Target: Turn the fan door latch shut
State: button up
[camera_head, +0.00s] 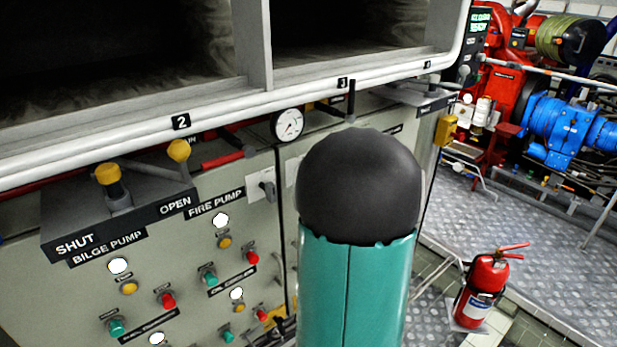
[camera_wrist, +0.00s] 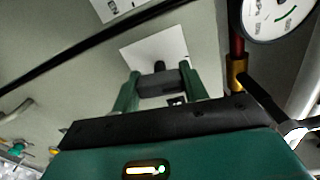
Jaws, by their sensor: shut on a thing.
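In the wrist view, a dark grey latch handle (camera_wrist: 158,86) stands in front of a white plate (camera_wrist: 150,54) on a pale panel. My gripper (camera_wrist: 160,84) has its two green fingers on either side of the handle, shut on it. The handle's exact angle is hard to read, and my gripper's body hides the area below it. In the head view my arm hides my gripper and the held latch. Another small grey latch (camera_head: 267,188) on a white plate shows left of the door seam there.
A round gauge (camera_head: 289,124) sits above the panel; it also shows close by at the upper right in the wrist view (camera_wrist: 276,14). Yellow-knobbed valve levers (camera_head: 112,184), buttons and a white rail are at left. A red extinguisher (camera_head: 482,288) stands on the floor at right.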

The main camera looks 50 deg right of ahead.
jog(key=shift+n, duration=0.8)
jog(key=o, duration=1)
jog(key=v, duration=1.4)
jog(key=shift+w, duration=0.1)
